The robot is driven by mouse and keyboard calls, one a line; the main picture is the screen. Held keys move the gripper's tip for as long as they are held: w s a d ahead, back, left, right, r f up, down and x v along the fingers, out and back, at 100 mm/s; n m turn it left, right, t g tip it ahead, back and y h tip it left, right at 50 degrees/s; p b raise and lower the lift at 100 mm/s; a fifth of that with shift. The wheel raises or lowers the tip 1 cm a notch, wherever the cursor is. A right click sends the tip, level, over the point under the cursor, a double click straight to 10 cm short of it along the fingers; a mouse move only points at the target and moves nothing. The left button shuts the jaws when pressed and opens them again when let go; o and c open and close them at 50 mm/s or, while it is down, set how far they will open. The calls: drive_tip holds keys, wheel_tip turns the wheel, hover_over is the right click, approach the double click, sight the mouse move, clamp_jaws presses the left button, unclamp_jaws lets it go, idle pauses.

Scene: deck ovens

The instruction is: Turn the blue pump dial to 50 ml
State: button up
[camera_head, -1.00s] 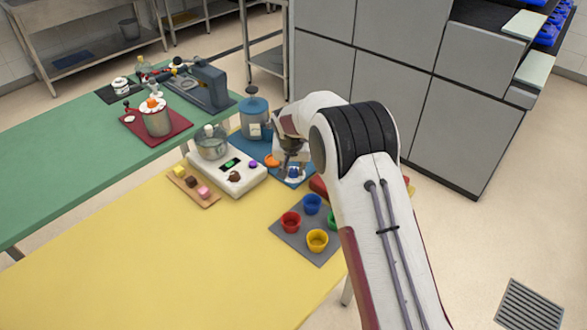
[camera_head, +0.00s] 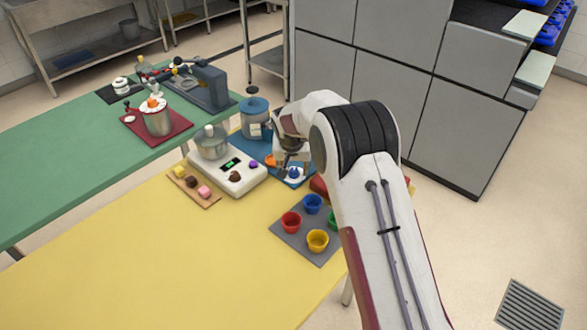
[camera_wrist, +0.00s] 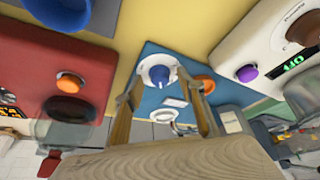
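The blue pump dial (camera_wrist: 159,74) sits on a round white ring on a blue base (camera_wrist: 150,105). In the head view the dial (camera_head: 294,172) shows just below my gripper (camera_head: 287,163), partly crowded by it. In the wrist view the two fingers of my gripper (camera_wrist: 160,80) stand apart, one on each side of the dial. The gripper is open; I cannot tell whether the fingertips touch the dial. An orange button (camera_wrist: 204,84) is beside the dial on the same base. The dial's scale marks are too small to read.
A white device (camera_head: 240,182) with a green display and a purple button (camera_wrist: 247,73) stands close on one side. A red device (camera_wrist: 30,65) is on the other side. Several coloured cups on a grey mat (camera_head: 287,241) are nearby. The yellow table's front (camera_head: 150,270) is clear.

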drive_tip(key=v, duration=1.1)
drive_tip(key=shift+s+r, duration=0.2)
drive_tip(key=shift+r, duration=0.1)
idle(0.5)
drive_tip(key=s+d+r, duration=0.4)
drive_tip(key=s, duration=1)
drive_tip(key=s+d+r+n, duration=0.1)
drive_tip(key=s+d+r, duration=0.4)
drive_tip(key=s, duration=1)
drive_tip(key=s+d+r+t, duration=0.1)
drive_tip(key=s+d+r, duration=0.3)
drive_tip(key=s, duration=1.1)
drive_tip(key=shift+d+r+y, duration=0.25)
drive_tip(key=shift+r+y, duration=0.05)
drive_tip(key=shift+r, duration=0.05)
idle(1.3)
